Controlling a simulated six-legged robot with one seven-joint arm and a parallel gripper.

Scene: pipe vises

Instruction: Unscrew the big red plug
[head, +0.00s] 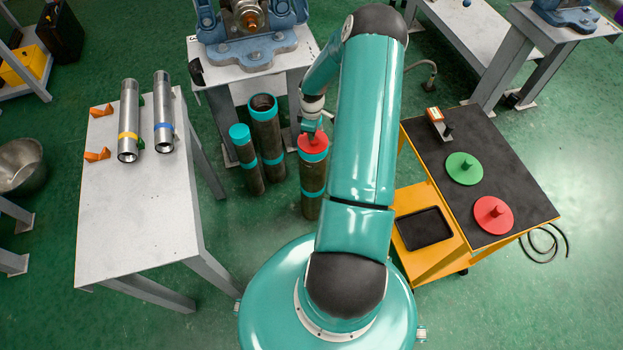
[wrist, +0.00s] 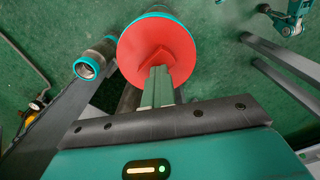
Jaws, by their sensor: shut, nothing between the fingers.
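A red plug (head: 313,143) sits on top of a dark upright pipe (head: 312,190) with teal bands, in the middle of the head view. In the wrist view the red plug (wrist: 135,45) shows as a wide red disc. My gripper (wrist: 158,72) is shut and empty, its fingers together in front of the lower part of the disc. I cannot tell whether the fingertips touch it. In the head view my gripper (head: 312,126) is just above the plug, partly hidden by my arm.
A second red plug (head: 492,213) and a green plug (head: 464,168) lie on the cart's black top (head: 500,160). An open pipe (head: 265,130) and a teal-topped pipe (head: 243,155) stand left of the plugged pipe. A white table (head: 135,220) holds two metal tubes. A blue vise (head: 250,45) stands behind.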

